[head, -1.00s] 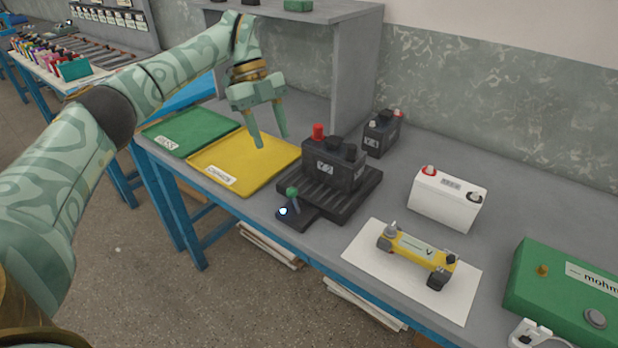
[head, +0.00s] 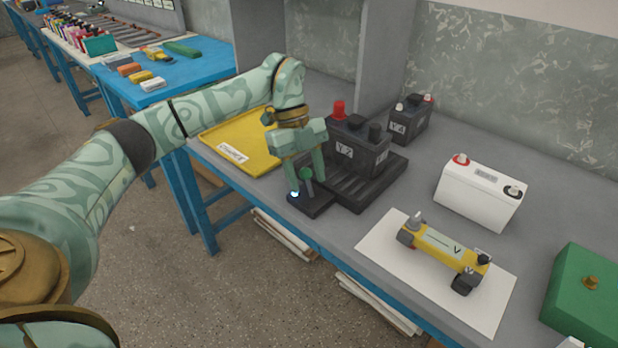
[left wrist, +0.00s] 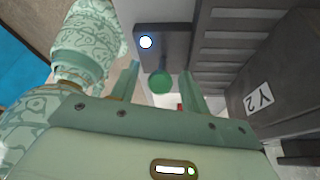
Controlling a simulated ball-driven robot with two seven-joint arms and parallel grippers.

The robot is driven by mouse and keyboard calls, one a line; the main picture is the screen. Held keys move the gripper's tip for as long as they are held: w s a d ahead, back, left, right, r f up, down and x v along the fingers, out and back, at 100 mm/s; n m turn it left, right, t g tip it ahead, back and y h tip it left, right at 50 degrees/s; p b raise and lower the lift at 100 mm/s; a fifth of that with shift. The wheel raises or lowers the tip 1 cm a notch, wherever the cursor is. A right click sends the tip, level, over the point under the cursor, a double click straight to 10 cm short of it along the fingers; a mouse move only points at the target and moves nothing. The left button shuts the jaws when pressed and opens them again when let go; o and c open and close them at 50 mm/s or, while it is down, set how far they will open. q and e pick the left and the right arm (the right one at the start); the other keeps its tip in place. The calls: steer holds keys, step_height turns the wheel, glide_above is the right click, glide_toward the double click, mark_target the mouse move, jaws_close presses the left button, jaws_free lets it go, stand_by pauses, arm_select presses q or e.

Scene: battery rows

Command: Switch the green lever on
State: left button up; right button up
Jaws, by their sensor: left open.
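The green lever (head: 306,174) has a round green knob. It stands on a small dark switch box (head: 312,206) at the front edge of the bench, with a small bright bluish-white lamp (head: 295,194) on it. My left gripper (head: 307,184) is open and points down at the lever, with a finger on either side of the knob. In the left wrist view the knob (left wrist: 160,82) shows between the two open fingers (left wrist: 160,76); I cannot tell whether either finger touches it. My right gripper is not in view.
A ribbed black stand (head: 363,190) with a dark battery labelled Y2 (head: 350,150) is just right of the lever. A yellow tray (head: 238,158) lies to the left.

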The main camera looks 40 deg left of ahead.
arm_select(q)
steer(key=shift+f, duration=0.15)
steer(key=c, duration=1)
steer(key=shift+a+h+p, duration=0.25)
steer(key=shift+h+p, duration=0.45)
steer(key=shift+p, duration=0.15)
steer(key=shift+a+f+h, duration=0.1)
steer(key=shift+a+h, duration=0.05)
steer(key=shift+h, duration=0.25)
steer(key=o, duration=1)
steer(key=shift+f, duration=0.1)
